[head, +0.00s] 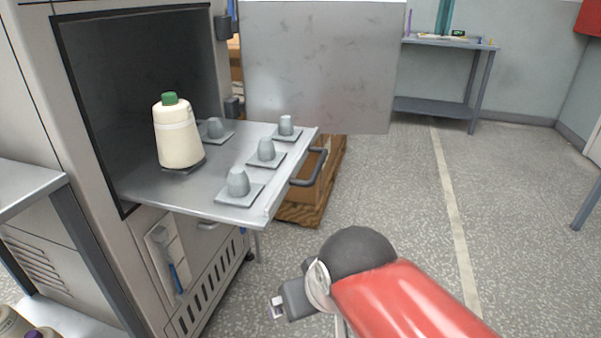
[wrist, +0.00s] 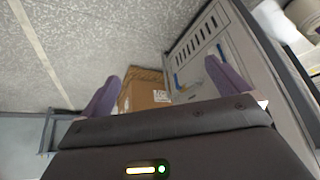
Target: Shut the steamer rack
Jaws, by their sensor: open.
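The steamer rack (head: 225,180) is a flat grey metal shelf slid out of the dark opening of the steamer (head: 90,90). A dark bar handle (head: 312,168) is on its front edge. A cream thread cone (head: 178,135) with a green top stands upright on the rack. Several other pegs on square bases are bare. The steamer's door (head: 320,65) hangs open behind the rack. My gripper (head: 277,308) is low in front of the steamer, below the rack and apart from the handle. In the wrist view its two purple fingers (wrist: 162,70) are spread with nothing between them.
A cardboard box (wrist: 145,90) shows beyond the fingers in the wrist view. A grey workbench (head: 450,43) stands at the back. The floor to the right is clear.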

